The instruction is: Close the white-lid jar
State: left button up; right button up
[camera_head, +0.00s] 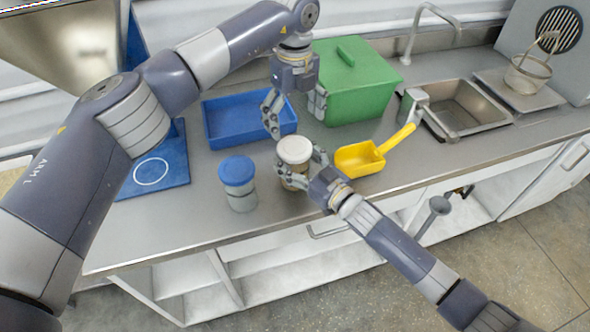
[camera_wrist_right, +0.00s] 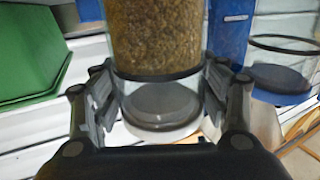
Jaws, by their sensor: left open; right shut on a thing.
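The white-lid jar (camera_head: 294,178) stands on the counter; brown granular material shows through its clear wall in the right wrist view (camera_wrist_right: 155,35). Its white lid (camera_head: 294,150) sits on top; I cannot tell how tightly. My right gripper (camera_head: 301,172) is shut around the jar's body from the right, and its fingers flank the jar in the wrist view (camera_wrist_right: 160,100). My left gripper (camera_head: 294,120) is open and empty, pointing down above and slightly behind the lid, apart from it.
A blue-lid jar (camera_head: 238,186) stands just left. A blue tray (camera_head: 222,137) and a green lidded box (camera_head: 362,85) are behind. A yellow scoop (camera_head: 360,158) lies close to the right. A sink (camera_head: 465,107) is farther right. The counter's front left is clear.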

aim_at(295, 147)
pick_arm(q)
jog(key=m, duration=0.3)
dwell(0.4)
jog(key=shift+f, duration=3.95)
jog(key=c, duration=1.1)
jog(key=shift+m, duration=0.4)
